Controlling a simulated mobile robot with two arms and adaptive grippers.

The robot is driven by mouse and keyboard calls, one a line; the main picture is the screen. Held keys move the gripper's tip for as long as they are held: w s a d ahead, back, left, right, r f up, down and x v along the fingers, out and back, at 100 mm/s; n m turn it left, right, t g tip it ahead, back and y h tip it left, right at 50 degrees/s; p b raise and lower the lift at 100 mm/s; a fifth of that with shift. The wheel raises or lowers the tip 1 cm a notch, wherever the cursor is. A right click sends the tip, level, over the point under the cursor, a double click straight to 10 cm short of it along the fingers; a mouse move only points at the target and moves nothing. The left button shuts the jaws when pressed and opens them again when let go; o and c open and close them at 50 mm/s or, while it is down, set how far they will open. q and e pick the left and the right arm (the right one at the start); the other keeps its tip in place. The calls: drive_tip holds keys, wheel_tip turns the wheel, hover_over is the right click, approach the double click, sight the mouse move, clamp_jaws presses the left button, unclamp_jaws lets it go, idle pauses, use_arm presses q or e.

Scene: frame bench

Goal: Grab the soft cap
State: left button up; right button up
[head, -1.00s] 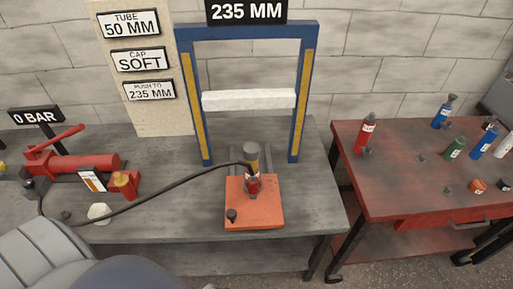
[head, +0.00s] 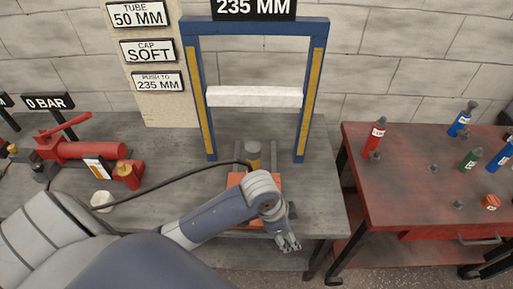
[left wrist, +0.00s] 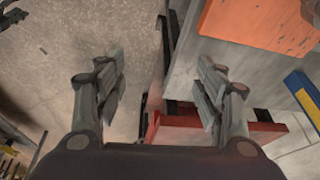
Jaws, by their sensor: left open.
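My left gripper (head: 288,242) is open and empty in front of the bench, just right of the orange block (head: 236,180), which my arm partly covers. The left wrist view shows its two fingers (left wrist: 162,88) apart with nothing between them. I cannot tell for sure which thing is the soft cap. A small white round piece (head: 102,200) sits on the bench at the left, and an orange cap-like piece (head: 491,202) lies on the red table. My right gripper is not in view.
The blue press frame (head: 316,95) with a white crossbar (head: 254,97) stands on the grey bench (head: 180,150). A red pump (head: 80,150) with a black hose is at the left. The red table (head: 390,190) at the right holds bottles. A gap separates the tables.

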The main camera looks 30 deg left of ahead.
use_arm(q)
drive_tip(key=w+a+r+m, duration=0.2)
drive_tip(key=w+r+m, duration=0.1)
drive_tip(key=w, duration=0.2)
wheel_tip(320, 180, up, 18)
drive_tip(key=m+g+y, duration=0.3)
hover_over(253, 146)
drive_tip(key=a, duration=0.1)
drive_tip(key=f, duration=0.2)
drive_tip(key=f+p, duration=0.1)
drive_tip(key=f, duration=0.2)
drive_tip(key=shift+s+f, duration=0.2)
drive_tip(key=shift+f, duration=0.1)
drive_tip(key=f+p, duration=0.1)
drive_tip(key=f, duration=0.1)
drive_tip(key=d+f+p, duration=0.1)
drive_tip(key=f, duration=0.2)
drive_tip(key=shift+w, duration=0.15)
drive_tip(key=shift+f, duration=0.2)
drive_tip(key=c, duration=1.2)
